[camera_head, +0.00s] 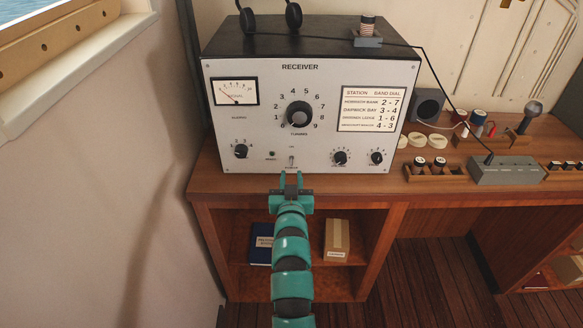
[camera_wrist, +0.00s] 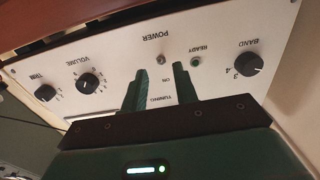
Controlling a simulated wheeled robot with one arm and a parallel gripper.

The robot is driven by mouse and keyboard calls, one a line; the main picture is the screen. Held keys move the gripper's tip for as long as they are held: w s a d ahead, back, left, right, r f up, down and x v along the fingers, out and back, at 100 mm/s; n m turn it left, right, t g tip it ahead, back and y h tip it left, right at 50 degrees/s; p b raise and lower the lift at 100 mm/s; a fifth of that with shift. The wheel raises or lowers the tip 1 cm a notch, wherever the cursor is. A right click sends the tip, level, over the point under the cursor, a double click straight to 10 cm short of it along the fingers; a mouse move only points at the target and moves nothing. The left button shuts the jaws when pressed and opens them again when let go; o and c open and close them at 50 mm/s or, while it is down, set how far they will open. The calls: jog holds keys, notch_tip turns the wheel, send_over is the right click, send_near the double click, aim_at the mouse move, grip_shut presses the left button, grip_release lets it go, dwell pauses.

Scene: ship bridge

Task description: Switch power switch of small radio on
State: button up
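The radio is a white-fronted set marked RECEIVER (camera_head: 255,110) on the wooden desk. Its small power switch (camera_head: 291,160) sits low on the panel, between the ON and POWER labels; the lever's position is too small to tell. The switch (camera_wrist: 161,60) also shows upside down in the wrist view, beside the dull green READY lamp (camera_wrist: 196,62). My gripper (camera_head: 291,176) is in front of the panel's lower edge, just below the switch. In the wrist view my gripper's fingers (camera_wrist: 161,76) are apart and empty, with the switch beyond the gap between their tips.
The tuning knob (camera_head: 299,114) is above the switch, the band knob (camera_head: 241,151) left and the volume knob (camera_head: 340,158) right. Headphones (camera_head: 270,14) lie on top of the set. A grey box (camera_head: 505,170) stands right. A wall (camera_head: 100,180) is close on the left.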

aim_at(292, 162)
jog(key=shift+w, duration=1.9)
jog(key=shift+c, duration=0.4)
grip_shut()
